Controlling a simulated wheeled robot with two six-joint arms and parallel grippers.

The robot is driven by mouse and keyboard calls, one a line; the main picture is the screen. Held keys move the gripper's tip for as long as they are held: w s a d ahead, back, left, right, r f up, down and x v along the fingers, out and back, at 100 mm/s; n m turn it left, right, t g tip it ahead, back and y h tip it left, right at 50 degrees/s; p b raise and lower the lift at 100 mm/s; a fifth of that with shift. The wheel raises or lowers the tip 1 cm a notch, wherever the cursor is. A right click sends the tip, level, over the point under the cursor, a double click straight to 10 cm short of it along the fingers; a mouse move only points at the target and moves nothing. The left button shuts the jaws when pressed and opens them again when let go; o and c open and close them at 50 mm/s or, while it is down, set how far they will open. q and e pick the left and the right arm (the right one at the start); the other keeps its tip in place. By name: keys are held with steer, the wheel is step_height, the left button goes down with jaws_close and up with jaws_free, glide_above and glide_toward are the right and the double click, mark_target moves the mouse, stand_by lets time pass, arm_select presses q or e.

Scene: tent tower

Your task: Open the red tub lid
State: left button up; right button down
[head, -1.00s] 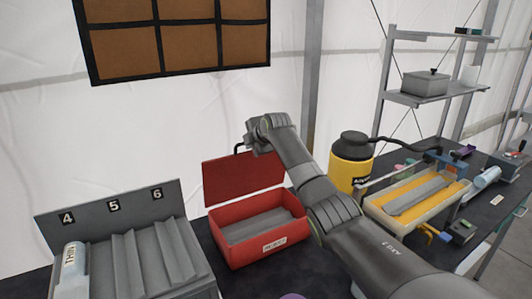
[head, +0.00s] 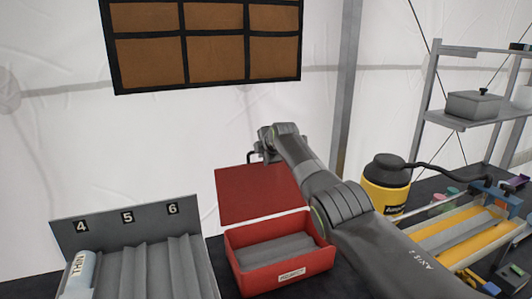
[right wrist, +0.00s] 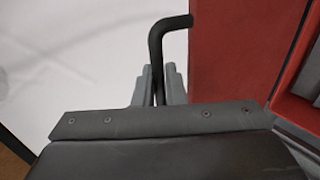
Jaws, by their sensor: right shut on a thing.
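The red tub (head: 290,280) stands on the dark table with its lid (head: 258,193) raised at the back, so the grey ribbed inside shows. A black bent handle (right wrist: 157,45) is at the lid's edge. My right gripper (right wrist: 158,88) is shut on this handle; its fingers sit on both sides of the bar in the right wrist view. In the head view my right gripper (head: 255,150) is at the lid's upper edge, and the wrist hides part of that edge. The red lid (right wrist: 240,50) also shows in the right wrist view. My left gripper is not in view.
A grey numbered rack (head: 130,225) holding a pale cylinder (head: 78,272) is left of the tub. A yellow canister (head: 385,195) and a yellow-lined tray (head: 455,235) are at the right. A white wall sheet is behind the lid; shelves (head: 475,120) stand at the far right.

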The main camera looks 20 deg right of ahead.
steer(key=shift+w, duration=0.1)
stand_by(0.3)
steer(key=c, duration=1.6)
jaws_free()
steer(key=b+v, duration=0.6)
steer(key=v, duration=1.1)
steer(key=shift+d+r, duration=0.1)
steer(key=shift+d, duration=0.05)
